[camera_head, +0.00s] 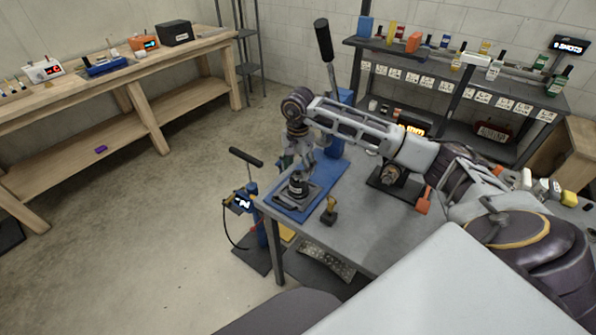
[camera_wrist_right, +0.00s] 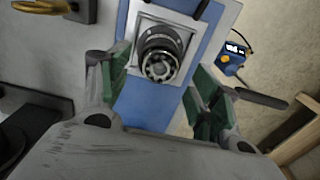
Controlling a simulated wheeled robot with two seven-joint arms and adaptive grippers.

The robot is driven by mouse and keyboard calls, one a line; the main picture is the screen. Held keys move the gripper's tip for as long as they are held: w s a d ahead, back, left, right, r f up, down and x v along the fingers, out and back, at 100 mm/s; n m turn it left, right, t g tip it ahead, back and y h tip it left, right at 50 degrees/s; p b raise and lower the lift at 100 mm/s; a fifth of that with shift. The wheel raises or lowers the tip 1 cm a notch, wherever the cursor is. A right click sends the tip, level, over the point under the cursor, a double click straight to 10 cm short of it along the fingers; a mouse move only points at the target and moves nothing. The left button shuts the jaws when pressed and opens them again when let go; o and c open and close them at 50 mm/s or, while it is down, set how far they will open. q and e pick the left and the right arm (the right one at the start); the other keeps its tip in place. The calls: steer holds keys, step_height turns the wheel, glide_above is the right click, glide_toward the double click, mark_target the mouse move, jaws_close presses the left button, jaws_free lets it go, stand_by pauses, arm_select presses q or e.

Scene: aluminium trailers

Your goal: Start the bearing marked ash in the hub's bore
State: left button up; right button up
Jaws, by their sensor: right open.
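The dark round hub (camera_head: 297,188) stands on a light square plate on the blue mat at the bench's front corner. It also shows in the right wrist view (camera_wrist_right: 158,40). A ring with light rolling parts, which looks like a bearing (camera_wrist_right: 159,66), sits at the hub's top centre. I cannot read an ash mark on it, nor tell how deep it sits. My right gripper (camera_head: 298,163) is just above the hub. In the right wrist view its green-padded fingers (camera_wrist_right: 158,78) are open, one each side of the hub and apart from it. My left gripper is out of view.
A brass-coloured tool on a dark base (camera_head: 329,212) stands close to the right of the blue mat (camera_head: 325,178). A tall black-handled lever (camera_head: 323,45) rises behind. A blue jack-like unit (camera_head: 250,205) stands off the bench's left edge.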

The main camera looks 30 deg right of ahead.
mark_target(298, 174)
steer(key=shift+r, duration=2.45)
